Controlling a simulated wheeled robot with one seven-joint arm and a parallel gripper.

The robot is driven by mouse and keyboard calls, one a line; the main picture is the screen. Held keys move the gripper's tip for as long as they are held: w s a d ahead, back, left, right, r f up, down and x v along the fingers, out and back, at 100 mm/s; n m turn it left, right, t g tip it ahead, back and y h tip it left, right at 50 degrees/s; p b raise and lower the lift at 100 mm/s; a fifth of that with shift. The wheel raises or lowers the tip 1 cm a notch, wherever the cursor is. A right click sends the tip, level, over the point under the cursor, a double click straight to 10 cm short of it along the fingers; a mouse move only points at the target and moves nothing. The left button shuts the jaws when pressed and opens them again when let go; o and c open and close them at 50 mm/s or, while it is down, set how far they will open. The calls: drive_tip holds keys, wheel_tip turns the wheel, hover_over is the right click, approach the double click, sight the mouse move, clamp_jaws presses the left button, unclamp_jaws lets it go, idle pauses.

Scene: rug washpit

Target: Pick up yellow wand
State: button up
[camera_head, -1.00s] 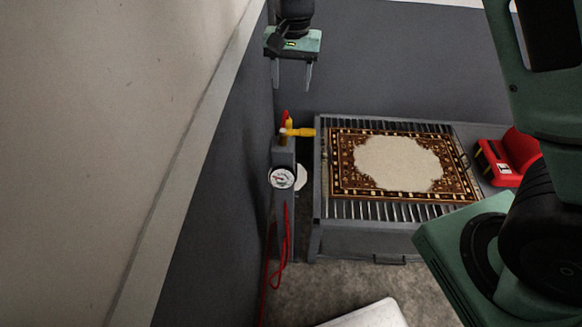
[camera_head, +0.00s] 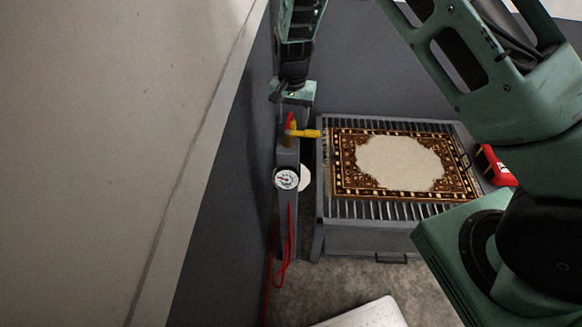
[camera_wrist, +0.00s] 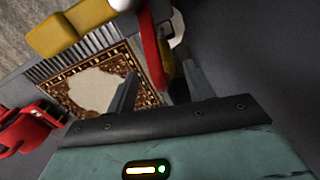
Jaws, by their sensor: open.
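The yellow wand (camera_head: 305,133) sits at the top of a grey post beside the dark wall, with its yellow part pointing right and a red lever on it. In the wrist view the yellow wand (camera_wrist: 68,27) shows large at the top left, partly cut off by the frame, with the red lever (camera_wrist: 153,50) right of it. My gripper (camera_head: 293,106) is open and points down, just above and behind the wand in the head view. In the wrist view my gripper's fingers (camera_wrist: 152,88) stand apart, near the red lever. Whether they touch it I cannot tell.
A slatted grey table (camera_head: 330,208) holds a patterned rug (camera_head: 400,163). A red object (camera_head: 496,167) sits at its right, partly behind my arm. A pressure gauge (camera_head: 286,179) and a red hose (camera_head: 289,240) are on the post. The wall (camera_head: 240,150) is close on the left.

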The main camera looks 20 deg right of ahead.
wheel_tip(320, 180, down, 5)
drive_tip(key=shift+w+a+f+p, duration=0.1)
drive_tip(key=shift+a+p, duration=0.05)
drive_tip(key=shift+p, duration=0.35)
drive_tip(key=c, duration=1.1)
drive_tip(key=shift+o, duration=0.2)
